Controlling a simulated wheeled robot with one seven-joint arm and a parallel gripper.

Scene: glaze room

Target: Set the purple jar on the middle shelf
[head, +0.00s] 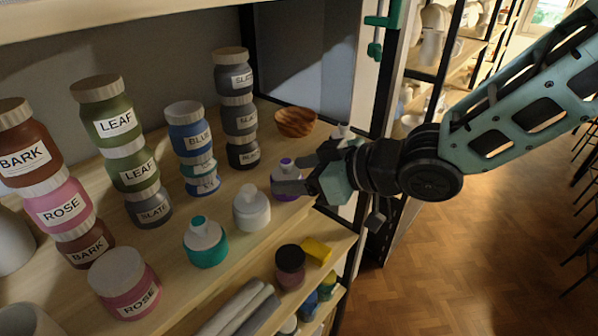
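A small purple bottle-like jar (283,192) with a white shoulder and purple cap stands near the front edge of the large shelf (235,273). It is the clearest purple thing in view. My gripper (287,174) reaches in from the right, its dark fingers apart, one on the near side of this jar and one on the far side. The near finger hides part of the jar. I cannot tell whether the fingers touch it. A dark plum jar (290,268) with a dark lid stands on a shelf below. No label shows on either.
A white bottle (251,209) and a teal bottle (206,242) stand left of my gripper. A wooden bowl (295,122) sits behind it. Stacked labelled jars (240,110) fill the back. A yellow block (317,250) lies below. A shelf post (375,110) stands close to my arm.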

